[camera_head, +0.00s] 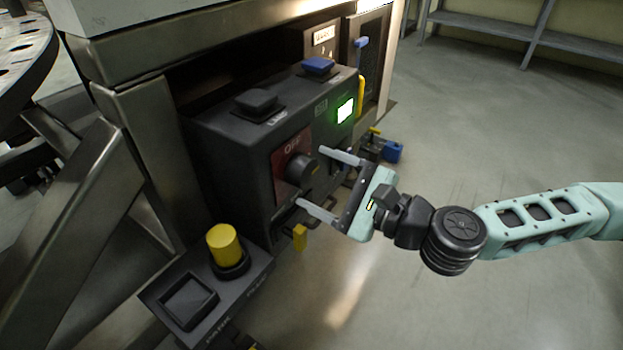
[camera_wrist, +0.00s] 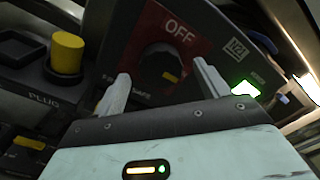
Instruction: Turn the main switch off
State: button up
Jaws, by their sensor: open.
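The main switch (camera_head: 301,169) is a black round knob with a yellow mark on a red plate (camera_head: 284,179) labelled OFF, on the front of a dark control box. In the wrist view the knob (camera_wrist: 160,67) sits between and beyond my fingertips, with the OFF label above it. My gripper (camera_head: 311,177) is open and empty, its two pale fingers pointing at the knob from either side. I see no clear contact between the fingers and the knob. The lower part of the red plate is partly hidden in the wrist view.
A lit green indicator (camera_head: 345,111) is right of the switch. A yellow plug (camera_head: 224,246) stands on a low shelf beside a square recess (camera_head: 187,301). Blue (camera_head: 318,65) and black (camera_head: 256,101) blocks are on top of the box. A metal frame (camera_head: 150,160) stands left; open floor lies right.

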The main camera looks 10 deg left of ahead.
jog(key=shift+x, duration=1.25)
jog(key=c, duration=1)
